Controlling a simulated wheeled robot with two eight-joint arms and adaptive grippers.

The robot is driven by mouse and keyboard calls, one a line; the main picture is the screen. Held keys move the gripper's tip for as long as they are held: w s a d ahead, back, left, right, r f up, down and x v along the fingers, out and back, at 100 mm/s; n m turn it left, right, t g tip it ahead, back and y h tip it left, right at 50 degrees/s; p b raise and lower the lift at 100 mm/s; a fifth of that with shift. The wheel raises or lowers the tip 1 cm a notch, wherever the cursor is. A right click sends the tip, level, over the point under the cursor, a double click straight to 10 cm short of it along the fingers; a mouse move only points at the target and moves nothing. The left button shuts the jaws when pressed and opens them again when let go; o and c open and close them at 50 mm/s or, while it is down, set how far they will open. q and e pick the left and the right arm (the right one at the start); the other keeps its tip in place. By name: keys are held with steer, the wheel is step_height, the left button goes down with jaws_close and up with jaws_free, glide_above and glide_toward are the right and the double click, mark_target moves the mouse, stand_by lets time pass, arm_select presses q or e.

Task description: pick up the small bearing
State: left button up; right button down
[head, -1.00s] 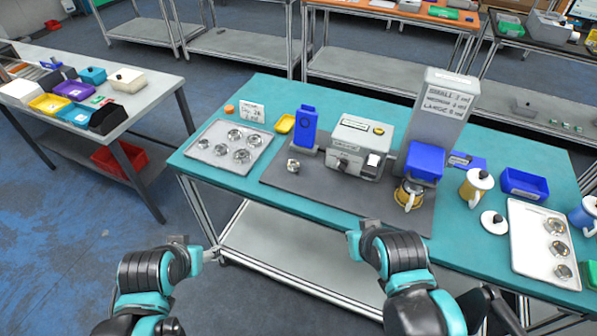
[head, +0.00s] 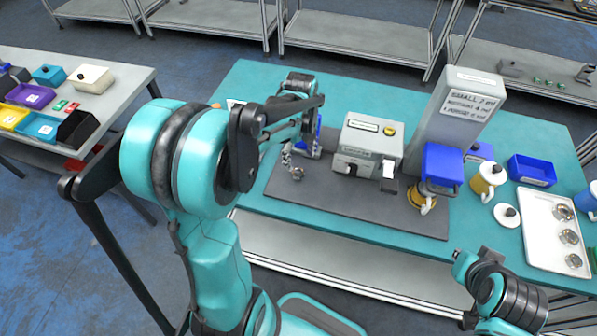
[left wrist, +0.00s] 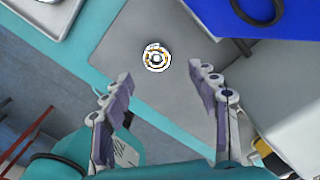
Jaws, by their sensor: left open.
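The small bearing (head: 297,174) is a silvery ring on the dark grey mat (head: 335,203), near the mat's left end. In the left wrist view the bearing (left wrist: 155,57) shows from above as a light ring with brownish balls, lying flat. My left gripper (head: 297,150) is open above the table near the bearing. In the left wrist view the empty jaws (left wrist: 162,88) stand apart, and the bearing lies beyond the fingertips, roughly in line with the gap. My right gripper (head: 474,258) is at the lower right, off the table's front edge; its jaw state is unclear.
The blue stand (head: 313,137) is close behind the left gripper, with the grey printer-like machine (head: 368,142) to its right. A metal tray (left wrist: 48,12) is left of the mat. A tray of several larger bearings (head: 533,212) lies far right. The mat around the bearing is clear.

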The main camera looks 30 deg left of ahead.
mark_target(298, 172)
arm_select(q)
steer(key=f+b, duration=0.1)
steer(key=f, duration=0.2)
steer(key=f+b, duration=0.1)
steer(key=f, duration=0.2)
steer(key=shift+s+a, duration=0.15)
steer(key=shift+s, duration=0.05)
steer(key=c, duration=1.3)
